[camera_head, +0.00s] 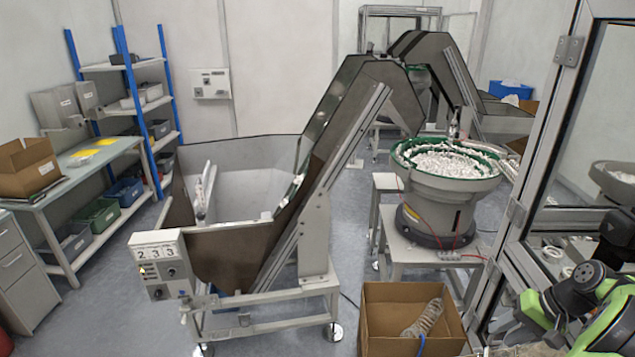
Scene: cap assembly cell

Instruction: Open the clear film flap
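I cannot single out a clear film flap with certainty. A pale, glossy upright strip (203,192) stands inside the open hopper (225,258) of the inclined feeder; whether it is film is unclear. A shiny, see-through-looking strip (318,122) runs up the left edge of the feeder's incline. My green and black arm shows at the lower right, beside the framed machine (541,135), and is cut off by the picture edge. No gripper fingertips can be made out.
A bowl feeder (447,195) full of white caps stands on a grey stand. A control box (161,262) sits on the hopper's front left. A workbench (91,160) and shelves (122,65) line the left.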

